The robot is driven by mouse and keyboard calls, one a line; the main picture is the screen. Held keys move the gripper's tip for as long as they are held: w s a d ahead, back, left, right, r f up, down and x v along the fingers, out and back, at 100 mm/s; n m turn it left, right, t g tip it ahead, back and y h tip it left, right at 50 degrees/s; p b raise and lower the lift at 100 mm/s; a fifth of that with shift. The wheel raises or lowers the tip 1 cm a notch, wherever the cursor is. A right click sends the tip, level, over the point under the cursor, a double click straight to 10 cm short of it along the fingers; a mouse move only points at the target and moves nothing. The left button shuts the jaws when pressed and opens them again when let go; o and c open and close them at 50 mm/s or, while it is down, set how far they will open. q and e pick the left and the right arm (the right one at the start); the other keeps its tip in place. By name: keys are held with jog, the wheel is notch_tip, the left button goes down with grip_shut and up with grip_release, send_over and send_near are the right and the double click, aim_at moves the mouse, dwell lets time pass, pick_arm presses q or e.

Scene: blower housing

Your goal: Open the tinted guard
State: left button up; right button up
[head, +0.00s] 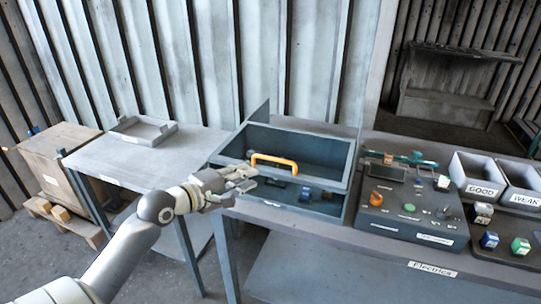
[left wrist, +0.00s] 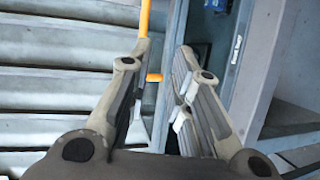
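The tinted guard (head: 322,197) is a dark see-through panel on the front of a grey box on the bench, with small items dimly visible behind it. Its orange handle (head: 273,161) is a bar in the head view and also shows in the left wrist view (left wrist: 146,18), just beyond the fingertips. My left gripper (head: 250,179) is at the box's left front, close to the handle. In the left wrist view its fingers (left wrist: 164,58) are apart with nothing clearly held between them. I cannot tell whether a finger touches the handle. My right gripper is not in view.
A control panel (head: 411,213) with knobs stands right of the box. Bins labelled GOOD (head: 478,190) and WEAK (head: 524,199) are further right. A grey table (head: 110,165) with a shallow tray (head: 143,137) is at left. A wooden crate (head: 58,160) stands beyond it.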

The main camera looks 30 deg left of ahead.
aim_at(271, 160)
pick_arm(q)
jog(key=shift+t, duration=0.3)
jog(key=x, duration=0.3)
jog(key=r+p+x, duration=0.1)
jog(key=x, duration=0.3)
jog(key=r+x, duration=0.1)
jog(key=x, duration=0.2)
jog(key=shift+w+d+p, duration=0.15)
jog(key=shift+w+p, duration=0.2)
jog(key=shift+w, duration=0.1)
jog(key=shift+f, duration=0.1)
grip_shut()
